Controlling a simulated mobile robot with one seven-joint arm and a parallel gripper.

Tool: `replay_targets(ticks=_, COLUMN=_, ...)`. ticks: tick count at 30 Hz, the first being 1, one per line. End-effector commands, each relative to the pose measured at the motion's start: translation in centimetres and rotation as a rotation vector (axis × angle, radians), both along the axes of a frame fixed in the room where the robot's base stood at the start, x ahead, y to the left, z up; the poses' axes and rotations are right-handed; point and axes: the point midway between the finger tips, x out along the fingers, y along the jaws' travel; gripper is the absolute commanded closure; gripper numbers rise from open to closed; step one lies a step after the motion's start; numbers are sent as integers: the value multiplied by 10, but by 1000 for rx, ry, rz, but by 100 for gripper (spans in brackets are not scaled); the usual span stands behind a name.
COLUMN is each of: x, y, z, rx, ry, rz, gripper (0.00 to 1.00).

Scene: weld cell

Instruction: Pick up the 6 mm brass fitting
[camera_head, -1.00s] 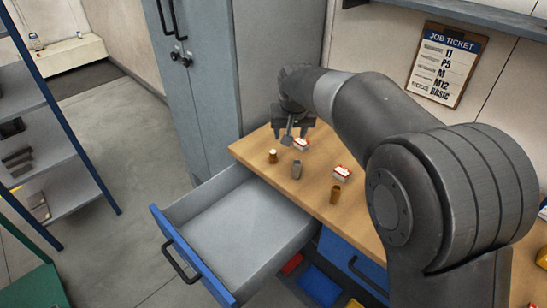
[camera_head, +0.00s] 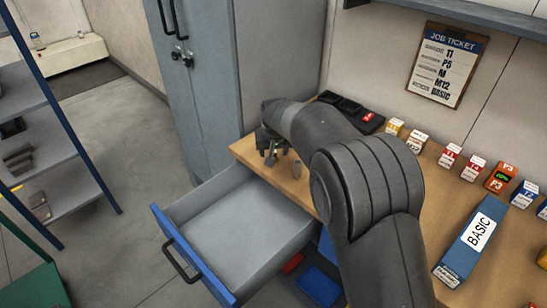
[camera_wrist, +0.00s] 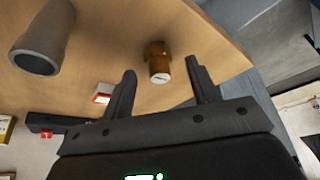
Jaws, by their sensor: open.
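A small stepped brass fitting (camera_wrist: 159,68) stands on the wooden bench in the wrist view, with a pale label on its end too small to read, so its size cannot be told. My gripper (camera_wrist: 160,80) is open, with one finger on each side of the fitting and gaps between. In the head view my gripper (camera_head: 269,154) is low over the bench's left end, and the fitting cannot be made out there.
A red-and-white box (camera_wrist: 102,93) lies near one finger. An open, empty drawer (camera_head: 232,215) juts out below.

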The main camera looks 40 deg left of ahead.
Motion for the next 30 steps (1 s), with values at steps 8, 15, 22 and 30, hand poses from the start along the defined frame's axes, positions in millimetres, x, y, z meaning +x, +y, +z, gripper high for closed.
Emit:
replay_targets(ticks=8, x=4, y=5, z=-15, rx=1, ry=0, rz=-1, gripper=46)
replay_targets(ticks=15, x=4, y=5, z=-15, rx=0, ry=0, rz=-1, gripper=60)
replay_targets(ticks=22, x=4, y=5, z=-15, rx=0, ry=0, rz=-1, gripper=79)
replay_targets(ticks=30, x=4, y=5, z=-15, rx=1, ry=0, rz=-1, gripper=96)
